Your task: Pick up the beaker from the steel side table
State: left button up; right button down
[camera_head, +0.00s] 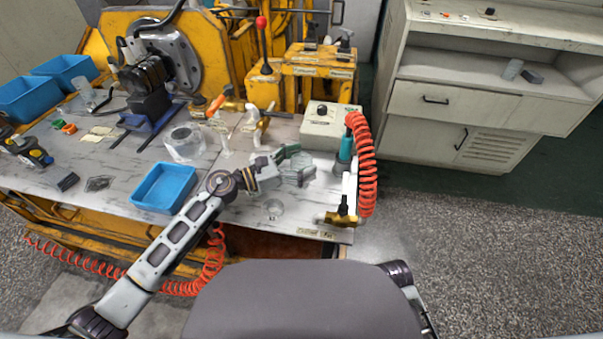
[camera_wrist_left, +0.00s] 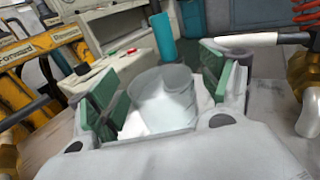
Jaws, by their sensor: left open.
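A clear glass beaker (camera_head: 304,171) stands on the steel side table (camera_head: 235,205), at its right part. My left gripper (camera_head: 291,162) is open at the beaker, reaching in from the left. In the left wrist view the beaker (camera_wrist_left: 163,103) sits between the two green finger pads of the left gripper (camera_wrist_left: 161,84), with its rim showing. Gaps show beside the pads, but I cannot tell whether either touches the glass. The fingers partly cover the beaker in the head view. My right gripper is not in view.
A larger clear vessel (camera_head: 185,142) and a blue tray (camera_head: 164,186) stand left of the gripper. A grey control box (camera_head: 328,126) is just behind it. A teal bottle-like tool (camera_head: 346,149) and red coiled hose (camera_head: 364,170) stand close on the right.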

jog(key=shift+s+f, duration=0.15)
pick_arm(q)
jog(key=shift+c, duration=0.2)
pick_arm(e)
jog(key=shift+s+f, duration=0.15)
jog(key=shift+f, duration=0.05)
pick_arm(q)
jog(key=c, duration=1.2)
jog(key=shift+o, duration=0.2)
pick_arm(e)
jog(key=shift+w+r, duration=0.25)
pick_arm(q)
jog(key=shift+r, duration=0.1)
